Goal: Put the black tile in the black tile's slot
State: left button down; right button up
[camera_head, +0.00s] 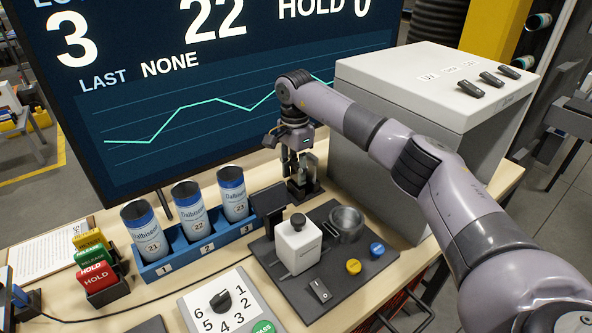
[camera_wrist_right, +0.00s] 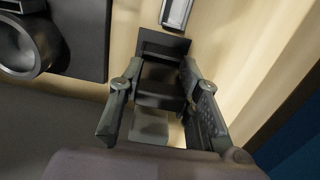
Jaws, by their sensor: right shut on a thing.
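My right gripper (camera_head: 303,163) points down at a small black holder (camera_head: 304,193) on the bench, behind the printing fixture. In the right wrist view its two fingers (camera_wrist_right: 160,85) close in on both sides of a dark piece (camera_wrist_right: 158,101), which I take to be the black tile. The tile's outline blends into the black holder (camera_wrist_right: 165,44), so I cannot tell how deep it sits in a slot. A grey block (camera_wrist_right: 151,127) shows nearer the wrist, between the fingers. My left gripper is not in view.
A blue rack (camera_head: 205,247) with three cans stands left of the fixture plate (camera_head: 345,277). A large grey cabinet (camera_head: 420,95) is close on the right. A big screen (camera_head: 200,100) stands behind. A card holder (camera_head: 105,291) and dial box (camera_head: 243,288) are at the front left.

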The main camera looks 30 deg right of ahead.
jog(key=o, duration=1.1)
jog(key=shift+f, duration=0.1)
notch_tip(320, 180, up, 12)
jog(key=shift+w+r+b, duration=0.15)
jog(key=shift+b, duration=0.65)
